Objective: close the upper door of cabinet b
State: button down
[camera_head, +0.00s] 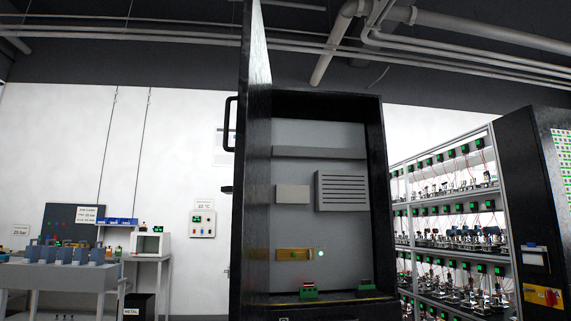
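A tall black cabinet (375,200) stands in the middle of the view, with its upper compartment uncovered. I cannot read a letter on it. Its upper door (257,80) is open, swung out toward me and seen almost edge-on at the left of the opening. A black bar handle (229,123) sticks out on the door's left side. Inside are a grey back panel (345,240), a vented box (341,190), a yellowish strip (296,254) with a lit green lamp beside it, and green terminal blocks at the bottom. My gripper is not in view.
Racks of small devices (450,220) stand to the right, beside another dark cabinet (520,180) with a red and yellow switch. A bench (60,277) with blue items and a white box (150,244) stand to the left. Pipes run overhead.

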aim_at(249, 263)
jog(key=z, duration=1.45)
jog(key=k, duration=2.05)
jog(key=u, duration=1.2)
jog(key=i, duration=1)
